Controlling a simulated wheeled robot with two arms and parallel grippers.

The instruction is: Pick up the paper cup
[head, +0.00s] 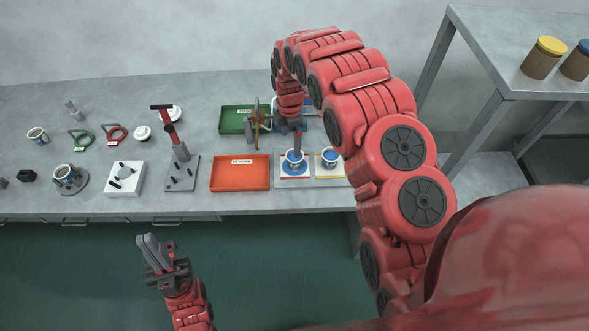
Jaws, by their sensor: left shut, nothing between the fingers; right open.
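Several white cups with blue marks show in the head view; I cannot tell which one is the paper cup. One cup (294,162) stands on a blue round spot of a white pad, and another cup (330,158) stands on the pad to its right. My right gripper (298,146) points down just above and behind the first cup, partly covering it; whether they touch is unclear. It is open, with nothing visible held. My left gripper (148,246) is shut and empty in front of the bench, over the green floor.
On the bench are a red tray (240,184), a green tray (232,121), a grey stand with a red lever (183,180), a white plate (124,185) and more cups at left (38,138). A side shelf (500,75) with jars stands right.

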